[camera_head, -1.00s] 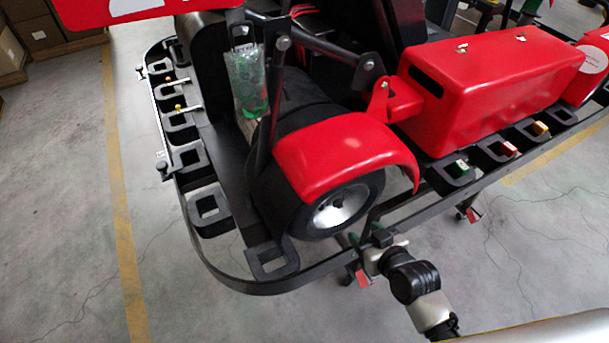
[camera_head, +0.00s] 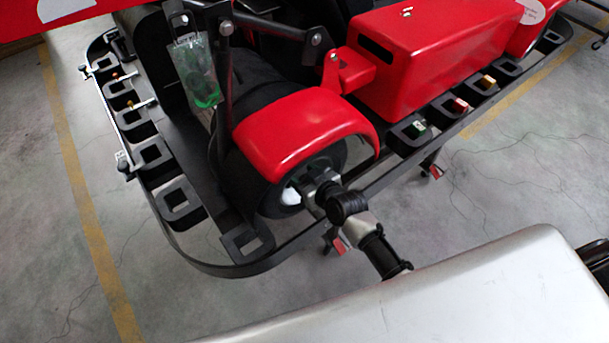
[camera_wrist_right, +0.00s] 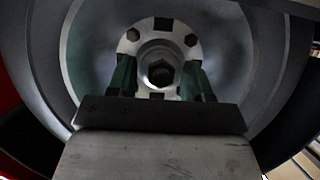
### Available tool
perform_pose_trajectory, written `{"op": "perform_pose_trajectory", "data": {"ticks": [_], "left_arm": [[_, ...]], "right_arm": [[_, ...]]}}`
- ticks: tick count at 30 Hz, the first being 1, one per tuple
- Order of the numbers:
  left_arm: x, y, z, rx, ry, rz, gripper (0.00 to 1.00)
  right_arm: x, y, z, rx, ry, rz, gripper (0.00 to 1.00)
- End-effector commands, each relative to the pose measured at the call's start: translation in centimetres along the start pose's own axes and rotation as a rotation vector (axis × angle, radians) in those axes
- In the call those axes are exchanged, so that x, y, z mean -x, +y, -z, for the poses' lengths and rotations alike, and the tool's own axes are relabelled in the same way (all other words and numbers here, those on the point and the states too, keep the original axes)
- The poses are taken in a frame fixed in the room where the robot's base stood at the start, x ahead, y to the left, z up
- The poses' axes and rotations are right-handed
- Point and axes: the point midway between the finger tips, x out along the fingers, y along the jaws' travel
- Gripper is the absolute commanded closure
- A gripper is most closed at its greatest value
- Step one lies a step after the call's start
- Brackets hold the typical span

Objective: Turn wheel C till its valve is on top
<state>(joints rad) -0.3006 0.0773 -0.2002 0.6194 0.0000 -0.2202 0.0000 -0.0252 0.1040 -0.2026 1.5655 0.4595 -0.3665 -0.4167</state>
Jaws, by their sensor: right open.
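A wheel (camera_head: 248,192) with a black tyre and pale rim sits under a red fender on the near side of the kart. I see no letter on it. My right gripper (camera_head: 308,192) is at the wheel's face, pointing at the hub. In the right wrist view the right gripper (camera_wrist_right: 158,78) is open, its green fingers on either side of the hub centre. I cannot tell whether they touch it. No valve is discernible. My left gripper is out of view.
The red fender (camera_head: 300,128) covers the wheel's top. A black frame rail (camera_head: 300,236) with square holders runs below and around the wheel. A clear bag with green contents (camera_head: 200,75) hangs behind. A red box body (camera_head: 430,60) lies right. Open floor (camera_head: 540,190) is at right.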

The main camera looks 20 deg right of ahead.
Motion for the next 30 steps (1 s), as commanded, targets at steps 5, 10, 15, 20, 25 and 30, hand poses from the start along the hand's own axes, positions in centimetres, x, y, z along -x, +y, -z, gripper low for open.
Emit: {"op": "perform_pose_trajectory", "data": {"ticks": [5,10,15,20,25,30], "left_arm": [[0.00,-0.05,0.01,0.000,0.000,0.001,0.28],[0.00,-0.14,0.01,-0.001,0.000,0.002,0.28],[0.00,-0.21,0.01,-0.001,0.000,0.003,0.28],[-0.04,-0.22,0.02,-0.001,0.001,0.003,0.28],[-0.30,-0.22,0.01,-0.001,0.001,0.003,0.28],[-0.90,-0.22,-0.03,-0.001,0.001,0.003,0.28]], "right_arm": [[-0.05,-0.02,-0.01,0.000,0.000,0.000,0.50],[-0.03,-0.01,-0.02,0.000,0.000,0.000,0.68],[-0.01,0.00,-0.04,0.000,-0.001,0.000,0.94],[-0.01,0.02,-0.06,-0.004,-0.001,0.001,0.98],[-0.04,0.06,-0.15,-0.035,-0.002,0.015,0.98],[-0.09,0.17,-0.29,-0.113,-0.003,0.049,0.98]]}}
